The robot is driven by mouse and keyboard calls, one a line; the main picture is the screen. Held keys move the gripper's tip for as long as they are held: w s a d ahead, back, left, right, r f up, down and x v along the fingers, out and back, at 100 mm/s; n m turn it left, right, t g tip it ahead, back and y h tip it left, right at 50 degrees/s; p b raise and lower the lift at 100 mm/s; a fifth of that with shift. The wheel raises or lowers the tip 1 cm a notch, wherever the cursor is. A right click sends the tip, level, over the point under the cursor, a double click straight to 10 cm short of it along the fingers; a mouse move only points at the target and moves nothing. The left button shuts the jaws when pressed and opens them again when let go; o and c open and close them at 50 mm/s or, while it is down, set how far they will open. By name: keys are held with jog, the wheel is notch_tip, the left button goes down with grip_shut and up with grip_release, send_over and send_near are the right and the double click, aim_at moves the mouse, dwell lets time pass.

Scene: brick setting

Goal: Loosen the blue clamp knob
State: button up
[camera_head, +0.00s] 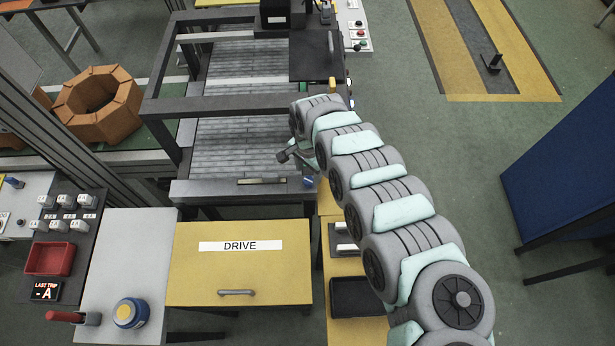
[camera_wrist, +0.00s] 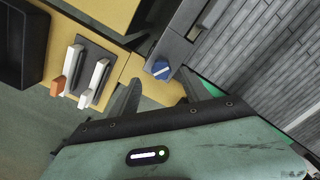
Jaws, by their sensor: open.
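The blue clamp knob (camera_wrist: 161,68) sits on the dark front rail in the wrist view, with a pale stripe across its face. In the head view the knob (camera_head: 308,182) is a small blue shape at the right end of the conveyor's front rail. My gripper (camera_wrist: 160,79) is open and empty. Its two fingers point toward the knob, one to each side of it in the wrist view, and the knob appears beyond the fingertips. I cannot tell the exact gap. In the head view my gripper (camera_head: 293,160) is just above the knob, partly hidden by my arm.
The roller conveyor (camera_head: 235,150) lies behind the knob. A yellow DRIVE cabinet (camera_head: 240,272) stands in front. To its right are white and orange-tipped handles (camera_wrist: 92,77) on a dark plate and a black tray (camera_head: 357,297). A dark frame (camera_head: 160,70) rises over the conveyor.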

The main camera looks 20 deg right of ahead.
aim_at(308, 180)
jog(key=shift+f, duration=2.6)
jog(key=shift+w, duration=0.1)
jog(key=shift+c, duration=0.4)
grip_shut()
